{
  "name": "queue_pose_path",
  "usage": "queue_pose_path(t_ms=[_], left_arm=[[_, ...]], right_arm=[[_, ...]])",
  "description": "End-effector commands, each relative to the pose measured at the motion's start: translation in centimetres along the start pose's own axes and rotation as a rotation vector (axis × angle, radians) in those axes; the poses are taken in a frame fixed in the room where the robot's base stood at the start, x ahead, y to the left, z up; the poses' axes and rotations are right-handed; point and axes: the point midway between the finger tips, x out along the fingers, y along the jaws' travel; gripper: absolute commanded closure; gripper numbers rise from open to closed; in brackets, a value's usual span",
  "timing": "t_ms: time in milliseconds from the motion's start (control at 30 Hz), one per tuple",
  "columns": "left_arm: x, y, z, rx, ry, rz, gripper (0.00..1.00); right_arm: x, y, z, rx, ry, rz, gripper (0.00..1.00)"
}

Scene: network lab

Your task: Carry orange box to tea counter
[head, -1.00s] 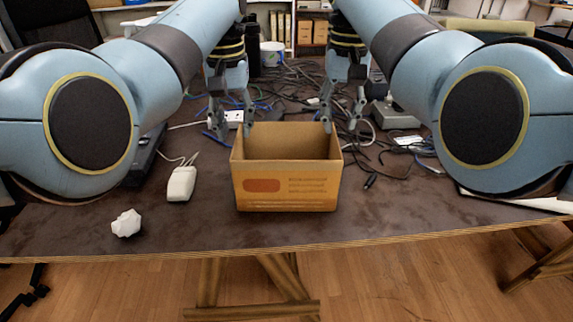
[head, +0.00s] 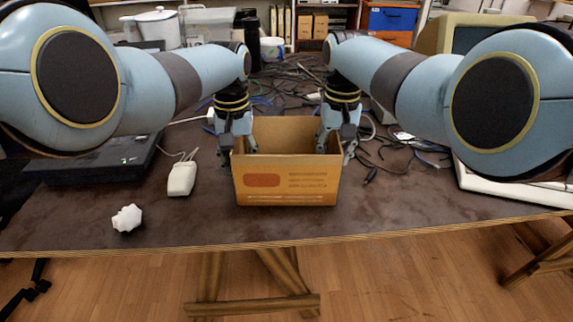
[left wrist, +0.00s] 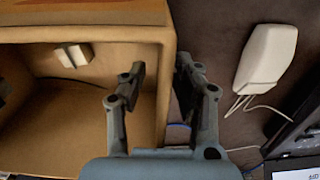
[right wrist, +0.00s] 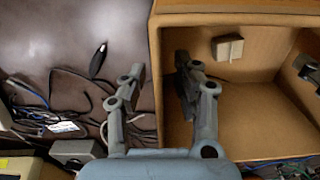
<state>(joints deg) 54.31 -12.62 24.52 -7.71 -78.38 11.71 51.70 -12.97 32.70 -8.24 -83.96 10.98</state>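The orange box (head: 287,190) is an open-topped carton standing upright near the table's front edge. It also shows in the left wrist view (left wrist: 85,33) and the right wrist view (right wrist: 235,18). My left gripper (head: 238,149) is open around the box's left wall, one finger inside and one outside, with gaps to the wall. My right gripper (head: 336,151) is open around the right wall in the same way. A small pale block shows inside against the box wall, in the left wrist view (left wrist: 74,55). I cannot tell which surface is the tea counter.
A white mouse-like device (head: 182,178) and a crumpled white lump (head: 127,218) lie left of the box on the dark table (head: 80,215). Tangled cables (head: 385,150) lie behind and right. A white pot (head: 158,28) stands in the left background.

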Motion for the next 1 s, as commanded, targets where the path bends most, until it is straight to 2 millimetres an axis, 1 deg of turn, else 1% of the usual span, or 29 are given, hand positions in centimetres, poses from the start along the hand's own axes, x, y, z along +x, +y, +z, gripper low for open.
queue_pose_path(t_ms=[167, 400, 467, 633, 667, 1000], left_arm=[[0.45, -0.03, 0.03, 0.0, 0.0, 0.0, 0.69], [0.47, -0.02, 0.03, 0.0, 0.001, 0.0, 0.69], [0.46, -0.02, 0.03, 0.0, 0.001, 0.0, 0.76], [0.46, -0.01, 0.04, 0.0, 0.0, 0.0, 0.98], [0.45, -0.01, 0.04, 0.0, 0.0, 0.0, 1.0], [0.45, -0.02, 0.04, 0.0, 0.0, 0.0, 1.0]], right_arm=[[0.42, 0.03, -0.01, 0.0, 0.0, 0.0, 0.69], [0.45, 0.02, -0.01, 0.0, 0.001, 0.0, 0.69], [0.44, 0.02, -0.01, 0.0, 0.001, 0.0, 0.76], [0.44, 0.01, 0.0, 0.0, 0.0, 0.0, 0.98], [0.44, 0.01, 0.0, 0.0, 0.0, 0.0, 1.0], [0.44, 0.02, 0.0, 0.0, 0.0, 0.0, 1.0]])
